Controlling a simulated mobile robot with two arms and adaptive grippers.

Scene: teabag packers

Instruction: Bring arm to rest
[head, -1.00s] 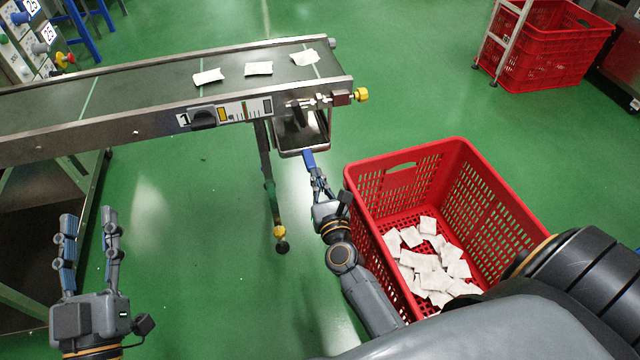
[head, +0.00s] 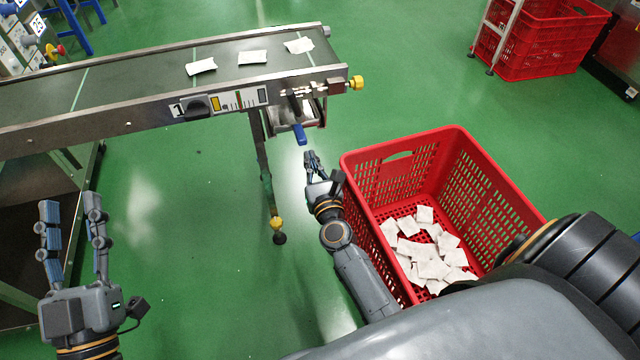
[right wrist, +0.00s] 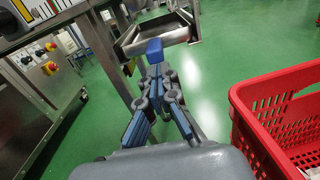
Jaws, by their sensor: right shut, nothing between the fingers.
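My right gripper (head: 312,158) is shut and empty, beside the left wall of the red crate. In the right wrist view its fingers (right wrist: 157,72) sit just short of a blue handle (right wrist: 155,50). In the head view that blue handle (head: 300,134) is a little beyond the fingertips, with a small gap. It belongs to a metal tray (head: 316,118) under the conveyor's end. My left gripper (head: 72,208) is open and empty, over the floor at the lower left.
The conveyor (head: 150,80) carries three white teabags (head: 252,57). The red crate (head: 400,158) at the right holds several teabags (head: 428,262). More red crates (head: 545,45) stand at the far right. The green floor between my arms is clear, apart from a conveyor leg (head: 265,170).

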